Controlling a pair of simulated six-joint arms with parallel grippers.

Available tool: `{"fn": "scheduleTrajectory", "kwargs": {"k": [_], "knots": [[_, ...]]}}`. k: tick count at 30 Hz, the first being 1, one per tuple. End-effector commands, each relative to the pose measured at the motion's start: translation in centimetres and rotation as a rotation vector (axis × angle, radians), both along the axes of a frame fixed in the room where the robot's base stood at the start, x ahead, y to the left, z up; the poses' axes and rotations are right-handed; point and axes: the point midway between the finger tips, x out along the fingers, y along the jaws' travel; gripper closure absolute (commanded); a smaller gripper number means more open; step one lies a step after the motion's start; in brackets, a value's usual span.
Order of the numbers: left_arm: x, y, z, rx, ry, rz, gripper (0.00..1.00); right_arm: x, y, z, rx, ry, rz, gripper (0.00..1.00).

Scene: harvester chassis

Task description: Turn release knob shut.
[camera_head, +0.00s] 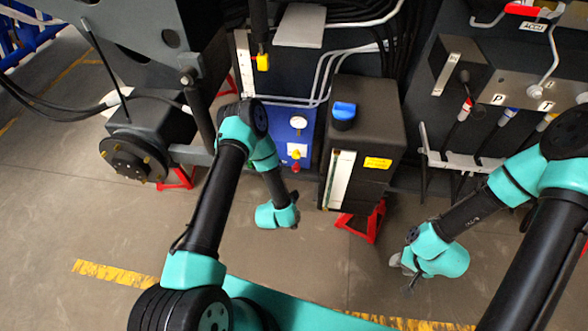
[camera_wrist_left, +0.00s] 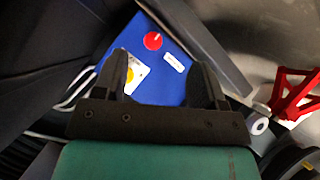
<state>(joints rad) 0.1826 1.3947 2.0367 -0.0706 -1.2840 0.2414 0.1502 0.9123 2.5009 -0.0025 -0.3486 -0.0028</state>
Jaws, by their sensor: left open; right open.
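A blue block (camera_head: 276,126) stands low between the dark machine and a black tank, with a round white gauge (camera_head: 298,122) on it. Its face carries a white plate with a yellow part (camera_wrist_left: 130,74), and a round red knob (camera_head: 295,168) below that plate. The red knob also shows in the left wrist view (camera_wrist_left: 152,40), beside a small white label. No readable marking shows which is the release knob. My left gripper (camera_wrist_left: 160,84) is open and empty, facing the blue block, its fingers apart from the red knob. My right gripper (camera_head: 405,272) is open and empty, low at the right.
The black tank (camera_head: 378,120) with a blue cap (camera_head: 344,112) stands close right of the blue block. A red stand (camera_head: 368,222) is below it; a red stand (camera_wrist_left: 292,96) also shows in the left wrist view. Hoses run behind. The floor in front is clear.

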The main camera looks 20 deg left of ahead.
Motion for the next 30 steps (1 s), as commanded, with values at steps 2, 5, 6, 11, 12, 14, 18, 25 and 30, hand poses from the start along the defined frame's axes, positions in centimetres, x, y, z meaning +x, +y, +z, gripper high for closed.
{"fn": "scheduleTrajectory", "kwargs": {"k": [2, 5, 6, 11, 12, 14, 18, 25, 30], "knots": [[0.9, -0.3, -1.4, -0.015, -0.095, 0.049, 0.35, 0.0, 0.0, 0.0, 0.000, 0.000, 0.000, 0.57], [1.7, -0.4, -2.6, -0.037, -0.227, 0.111, 0.35, 0.0, 0.0, 0.0, 0.000, 0.000, 0.000, 0.57], [1.9, -0.5, -3.1, -0.048, -0.280, 0.135, 0.35, 0.0, 0.0, 0.0, 0.000, 0.000, 0.000, 0.57], [1.8, -0.8, -4.3, -0.084, -0.465, 0.212, 0.35, 0.0, 0.0, 0.0, 0.000, 0.000, 0.000, 0.57], [1.6, -0.8, -4.4, -0.092, -0.498, 0.225, 0.35, 0.0, 0.0, 0.0, 0.000, 0.000, 0.000, 0.57], [1.5, -0.9, -4.5, -0.100, -0.537, 0.238, 0.35, 0.0, 0.0, 0.0, 0.000, 0.000, 0.000, 0.57], [1.4, -0.9, -4.6, -0.108, -0.574, 0.252, 0.35, 0.0, 0.0, 0.0, 0.000, 0.000, 0.000, 0.57], [1.4, -0.9, -4.6, -0.107, -0.573, 0.251, 0.35, 0.0, 0.0, 0.0, 0.000, 0.000, 0.000, 0.57], [1.7, -0.8, -4.5, -0.107, -0.573, 0.251, 0.35, 0.0, 0.0, 0.0, 0.000, 0.000, 0.000, 0.57]]}}
